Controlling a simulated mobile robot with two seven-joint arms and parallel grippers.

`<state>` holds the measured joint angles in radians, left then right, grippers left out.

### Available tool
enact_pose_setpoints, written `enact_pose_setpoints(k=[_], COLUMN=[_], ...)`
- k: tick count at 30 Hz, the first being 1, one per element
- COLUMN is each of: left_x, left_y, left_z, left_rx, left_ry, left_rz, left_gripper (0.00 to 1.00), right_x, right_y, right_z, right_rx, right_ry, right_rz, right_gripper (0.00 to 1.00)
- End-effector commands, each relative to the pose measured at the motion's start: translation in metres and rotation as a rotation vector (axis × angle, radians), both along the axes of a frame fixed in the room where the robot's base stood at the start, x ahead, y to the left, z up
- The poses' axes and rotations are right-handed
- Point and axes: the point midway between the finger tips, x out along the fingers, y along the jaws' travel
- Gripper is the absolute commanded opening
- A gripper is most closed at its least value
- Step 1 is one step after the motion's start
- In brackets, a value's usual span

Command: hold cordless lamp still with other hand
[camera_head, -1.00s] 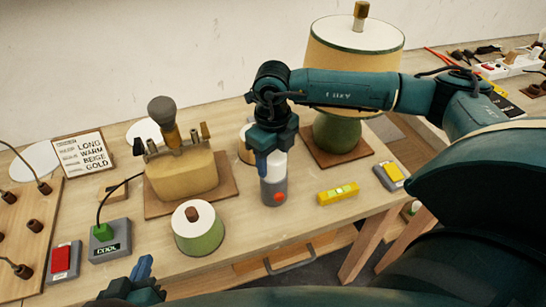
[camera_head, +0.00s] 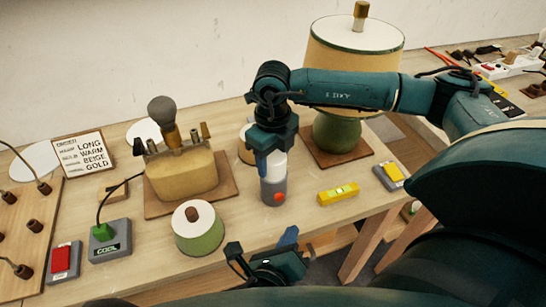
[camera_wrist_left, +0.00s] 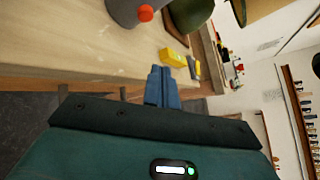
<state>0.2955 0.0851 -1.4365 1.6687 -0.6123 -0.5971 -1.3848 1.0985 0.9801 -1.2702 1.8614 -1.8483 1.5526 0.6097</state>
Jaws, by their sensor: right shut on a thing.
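A lamp with a green base (camera_head: 338,133) and a cream shade (camera_head: 335,65) with green trim stands upright on a wooden board at the back right; I see no cord on it. Its green base shows partly at the top of the left wrist view (camera_wrist_left: 188,12). My right gripper (camera_head: 266,165) is shut on a grey and white bottle-like thing (camera_head: 273,187) with a red button, upright left of that lamp. My left gripper (camera_head: 288,237) is below the table's front edge in the picture, apart from the lamp. Its blue fingers (camera_wrist_left: 162,88) are together and empty.
A beige lamp base (camera_head: 183,178) stands on a board at left, near a cord running to a box marked COOL (camera_head: 109,245). A yellow level (camera_head: 338,194) lies right of the bottle.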

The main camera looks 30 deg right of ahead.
Motion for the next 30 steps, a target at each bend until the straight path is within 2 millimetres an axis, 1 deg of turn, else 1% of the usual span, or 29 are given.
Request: enact_pose_setpoints(k=[1, 3, 8, 11, 24, 30], left_x=[-0.005, -0.011, -0.014, -0.006, 0.051, 0.065], left_y=[-0.003, -0.005, -0.007, -0.009, -0.023, -0.026], left_z=[-0.004, -0.008, -0.012, -0.013, -0.012, -0.013], left_rx=[0.051, 0.106, 0.158, 0.161, 0.157, 0.157], left_ry=[-0.075, -0.158, -0.241, -0.245, -0.24, -0.237], left_rz=[-0.037, -0.079, -0.118, -0.119, -0.117, -0.116], left_gripper=[0.0, 0.0, 0.0, 0.0, 0.0, 0.0], right_x=[0.0, 0.0, 0.0, 0.0, 0.0, 0.0], right_y=[0.0, 0.0, 0.0, 0.0, 0.0, 0.0], right_z=[0.0, 0.0, 0.0, 0.0, 0.0, 0.0], right_rx=[0.0, 0.0, 0.0, 0.0, 0.0, 0.0], right_ry=[-0.001, -0.001, -0.001, -0.001, -0.001, -0.001], right_rz=[0.0, 0.0, 0.0, 0.0, 0.0, 0.0], right_gripper=[0.24, 0.24, 0.24, 0.24, 0.24, 0.24])
